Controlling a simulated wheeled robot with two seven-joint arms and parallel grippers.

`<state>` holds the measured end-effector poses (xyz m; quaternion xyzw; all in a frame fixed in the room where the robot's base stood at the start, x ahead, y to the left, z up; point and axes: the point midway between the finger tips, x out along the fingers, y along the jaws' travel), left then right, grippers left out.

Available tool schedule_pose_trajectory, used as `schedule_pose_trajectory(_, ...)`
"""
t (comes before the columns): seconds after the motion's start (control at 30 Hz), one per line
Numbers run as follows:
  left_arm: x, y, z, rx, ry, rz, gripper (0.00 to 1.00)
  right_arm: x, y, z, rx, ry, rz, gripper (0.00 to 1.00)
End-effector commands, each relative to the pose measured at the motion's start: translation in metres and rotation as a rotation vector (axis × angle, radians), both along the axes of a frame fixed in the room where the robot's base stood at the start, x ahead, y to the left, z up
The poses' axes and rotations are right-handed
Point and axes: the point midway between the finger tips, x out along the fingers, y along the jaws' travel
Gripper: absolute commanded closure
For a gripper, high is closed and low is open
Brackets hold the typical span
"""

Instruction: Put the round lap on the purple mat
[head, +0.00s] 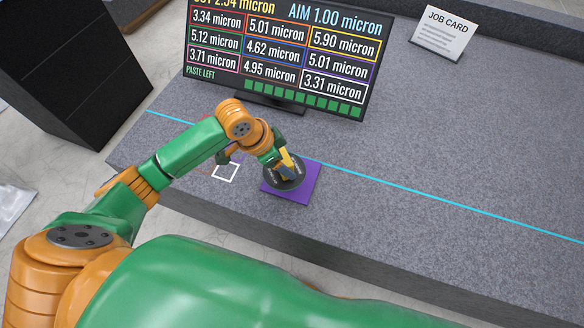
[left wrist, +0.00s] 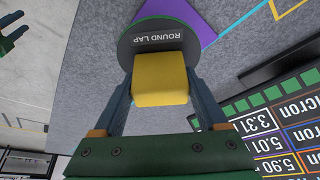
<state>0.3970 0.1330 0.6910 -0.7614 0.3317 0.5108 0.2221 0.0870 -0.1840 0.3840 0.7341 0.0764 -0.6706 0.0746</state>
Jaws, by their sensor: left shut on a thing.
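The round lap (head: 272,178) is a dark disc with a yellow block handle. My left gripper (head: 287,165) is shut on that handle. The left wrist view shows the yellow handle (left wrist: 160,82) between the two fingers, with the disc (left wrist: 160,38) labelled ROUND LAP beyond it. The purple mat (head: 305,188) lies flat on the granite, partly hidden by the lap. A corner of the mat (left wrist: 205,30) shows past the disc in the left wrist view. The lap overlaps the mat in the head view; I cannot tell whether it touches it.
A display board (head: 275,50) with micron readings stands behind the mat. A white outlined square (head: 225,172) is marked left of the mat. A cyan line (head: 400,183) runs along the granite bed (head: 420,130). A job card (head: 443,32) stands at the back. Granite to the right is clear.

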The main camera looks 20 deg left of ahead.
Motion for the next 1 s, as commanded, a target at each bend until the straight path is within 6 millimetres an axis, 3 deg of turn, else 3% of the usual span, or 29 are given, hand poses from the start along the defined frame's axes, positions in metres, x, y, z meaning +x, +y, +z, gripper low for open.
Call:
schedule_pose_trajectory(0.03, 0.009, -0.004, -0.014, -0.004, -0.002, 0.003, 0.92, 0.000, -0.001, -0.009, -0.002, 0.000, 0.001, 0.50)
schedule_pose_trajectory(0.2, 0.026, -0.009, -0.033, -0.003, -0.005, 0.002, 0.92, 0.000, -0.003, -0.016, -0.005, 0.000, 0.002, 0.50)
schedule_pose_trajectory(0.43, 0.031, -0.010, -0.066, -0.001, -0.003, 0.003, 0.92, 0.000, -0.005, -0.025, -0.008, 0.000, 0.001, 0.50)
schedule_pose_trajectory(0.83, 0.031, -0.010, -0.072, -0.001, -0.004, 0.002, 0.92, 0.000, -0.006, -0.026, -0.010, 0.000, 0.000, 0.50)
schedule_pose_trajectory(0.87, 0.030, -0.010, -0.072, 0.001, -0.001, 0.002, 0.17, 0.000, -0.006, -0.025, -0.010, 0.000, 0.000, 0.50)
schedule_pose_trajectory(0.93, 0.030, -0.010, -0.072, 0.001, -0.001, 0.002, 0.00, 0.000, -0.006, -0.025, -0.010, 0.000, 0.000, 0.50)
schedule_pose_trajectory(1.0, 0.030, -0.010, -0.072, 0.001, -0.001, 0.002, 0.00, 0.000, -0.006, -0.025, -0.010, 0.000, 0.000, 0.50)
